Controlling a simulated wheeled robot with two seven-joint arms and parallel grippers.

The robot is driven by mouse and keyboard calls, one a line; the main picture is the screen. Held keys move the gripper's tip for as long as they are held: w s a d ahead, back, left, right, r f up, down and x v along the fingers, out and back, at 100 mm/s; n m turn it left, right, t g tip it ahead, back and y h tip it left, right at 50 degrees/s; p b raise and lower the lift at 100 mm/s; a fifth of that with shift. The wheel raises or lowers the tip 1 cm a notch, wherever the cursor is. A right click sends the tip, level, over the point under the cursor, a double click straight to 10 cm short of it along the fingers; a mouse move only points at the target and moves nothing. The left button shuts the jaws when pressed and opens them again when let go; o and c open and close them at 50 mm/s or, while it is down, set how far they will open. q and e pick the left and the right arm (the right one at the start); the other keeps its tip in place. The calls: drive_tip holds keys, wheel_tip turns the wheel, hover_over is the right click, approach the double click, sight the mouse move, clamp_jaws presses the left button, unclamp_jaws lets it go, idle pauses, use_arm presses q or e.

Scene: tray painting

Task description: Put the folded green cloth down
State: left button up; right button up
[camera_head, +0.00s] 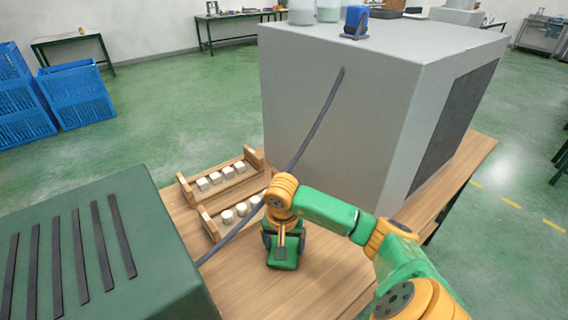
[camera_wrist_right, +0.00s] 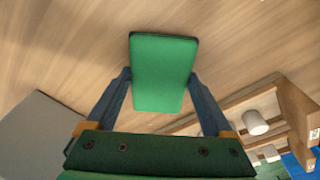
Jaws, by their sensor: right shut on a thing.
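The folded green cloth (camera_head: 284,259) is a small flat green block over the wooden table in the head view. It also shows in the right wrist view (camera_wrist_right: 163,75), where a finger stands on each side of it. My right gripper (camera_head: 284,242) points down and is shut on the cloth; it also shows in the right wrist view (camera_wrist_right: 159,78). I cannot tell whether the cloth touches the table. My left gripper is not in view.
Two wooden racks (camera_head: 220,179) with small white pieces stand left of the cloth. A large grey box (camera_head: 335,105) stands behind and a slotted dark green box (camera_head: 150,265) at front left. A dark thin strip (camera_head: 318,120) slants between them. Wooden table (camera_head: 300,296) is clear in front.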

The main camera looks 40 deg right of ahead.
drive_tip(key=shift+f+b, duration=0.3)
drive_tip(key=shift+f, duration=0.1)
drive_tip(key=o, duration=1.2)
drive_tip(key=shift+r, duration=0.15)
drive_tip(key=shift+r, duration=0.3)
drive_tip(key=r, duration=0.5)
drive_tip(key=shift+s+a+r, duration=0.1)
drive_tip(key=shift+a+r, duration=0.1)
drive_tip(key=shift+a, duration=0.05)
drive_tip(key=r, duration=0.2)
drive_tip(key=r+p, duration=0.1)
drive_tip(key=r, duration=0.3)
drive_tip(key=shift+s+a+p, duration=0.35)
